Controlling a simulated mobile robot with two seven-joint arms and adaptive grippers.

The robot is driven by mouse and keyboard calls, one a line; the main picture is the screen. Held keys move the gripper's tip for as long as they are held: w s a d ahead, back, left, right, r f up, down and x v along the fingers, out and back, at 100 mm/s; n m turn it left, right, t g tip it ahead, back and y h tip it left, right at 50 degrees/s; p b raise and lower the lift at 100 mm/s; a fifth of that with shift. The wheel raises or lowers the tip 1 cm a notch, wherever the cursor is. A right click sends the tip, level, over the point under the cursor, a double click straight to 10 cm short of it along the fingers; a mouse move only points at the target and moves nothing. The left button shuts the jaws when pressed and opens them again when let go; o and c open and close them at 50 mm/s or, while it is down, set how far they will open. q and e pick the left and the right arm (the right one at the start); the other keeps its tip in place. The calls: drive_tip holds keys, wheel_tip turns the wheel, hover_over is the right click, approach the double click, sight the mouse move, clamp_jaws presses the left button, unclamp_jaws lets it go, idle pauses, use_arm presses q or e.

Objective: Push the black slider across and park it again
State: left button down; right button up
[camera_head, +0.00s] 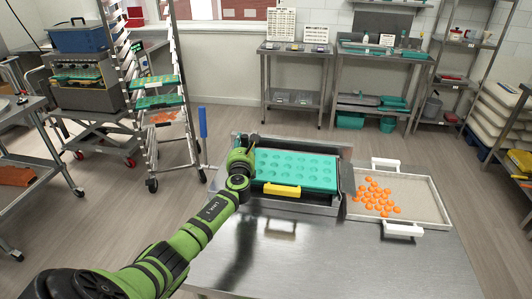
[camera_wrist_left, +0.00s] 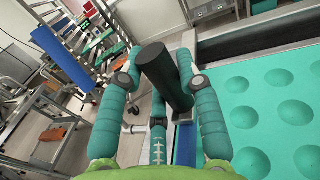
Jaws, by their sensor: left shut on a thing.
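The black slider (camera_wrist_left: 168,80) shows in the wrist view as an upright dark cylinder between the fingers of my left gripper (camera_wrist_left: 160,68). The fingers are shut on it, one on each side. In the head view my left gripper (camera_head: 245,152) is at the left end of the depositor machine (camera_head: 322,208), beside a teal mould (camera_head: 296,170) with rows of round cavities. In that view the gripper largely hides the slider. The mould also shows at the right of the wrist view (camera_wrist_left: 262,110). My right gripper is not in view.
A yellow handle (camera_head: 282,190) is at the mould's front. A white-handled tray (camera_head: 430,190) with orange gummies (camera_head: 378,196) lies at the right of the steel table (camera_head: 340,262). A blue upright handle (camera_head: 203,122) stands left of the machine. The table's front is clear.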

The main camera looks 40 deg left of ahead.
use_arm(q)
drive_tip(key=s+a, duration=0.1)
drive_tip(key=a, duration=0.2)
drive_tip(key=s+a, duration=0.1)
drive_tip(key=a, duration=0.1)
drive_tip(key=shift+s+a, duration=0.15)
drive_tip(key=shift+s, duration=0.15)
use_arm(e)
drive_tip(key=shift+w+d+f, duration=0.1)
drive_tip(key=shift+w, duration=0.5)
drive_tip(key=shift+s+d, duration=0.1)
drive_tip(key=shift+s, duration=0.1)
use_arm(q)
drive_tip(key=c, duration=1.1)
unclamp_jaws()
drive_tip(key=shift+o, duration=1.4)
drive_tip(key=shift+a, duration=0.2)
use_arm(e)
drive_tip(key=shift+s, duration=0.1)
